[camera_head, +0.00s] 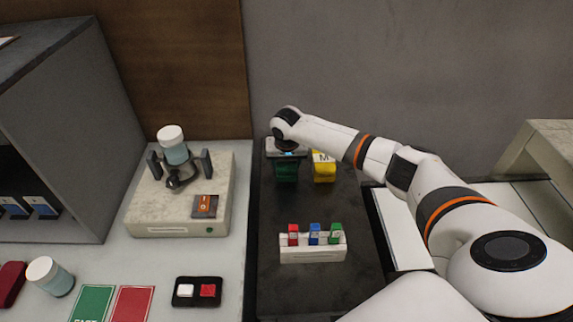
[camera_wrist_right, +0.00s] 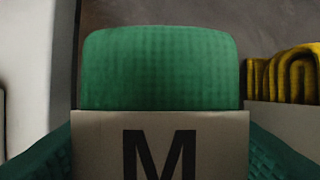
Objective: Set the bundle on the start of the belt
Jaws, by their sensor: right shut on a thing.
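A green bundle (camera_head: 286,172) is at the far end of the dark strip (camera_head: 300,205), right below my right gripper (camera_head: 286,152). My right gripper is shut on this bundle; its fingertips are mostly hidden by the wrist. In the right wrist view the green bundle (camera_wrist_right: 160,70) fills the middle, upright, with a pale band marked M around its lower part. I cannot tell whether the bundle touches the strip. Which surface is the belt is not clear. My left gripper is not in view.
A yellow bundle (camera_head: 324,170) with an M label stands close to the right of the green one. A white holder (camera_head: 313,252) with red, blue and green tags sits nearer on the strip. A pale machine (camera_head: 180,215) with a jar stands left.

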